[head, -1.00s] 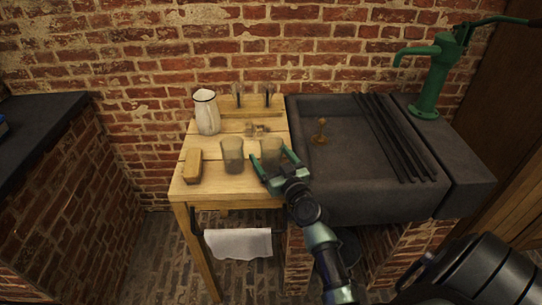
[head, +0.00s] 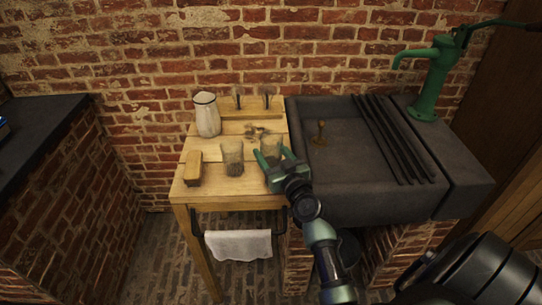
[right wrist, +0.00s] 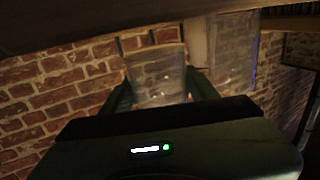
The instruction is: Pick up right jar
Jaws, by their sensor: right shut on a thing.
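Two clear glass jars are at the wooden table's front half. The right jar (head: 271,145) is between the fingers of my right gripper (head: 272,158), which is shut on it from the front. The right wrist view also shows this jar (right wrist: 157,72) upright between the two green fingers. The gripper hides its lower part in the head view, so I cannot tell whether its base touches the table. The left jar (head: 232,153) stands upright close by on the left, with something dark in its bottom. My left gripper is not in view.
The wooden table (head: 215,200) also holds a white pitcher (head: 207,116), a wooden block (head: 193,170), small metal pieces (head: 257,132) and a wooden rack (head: 235,114) at the back. A dark stone sink (head: 345,155) adjoins the table on the right.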

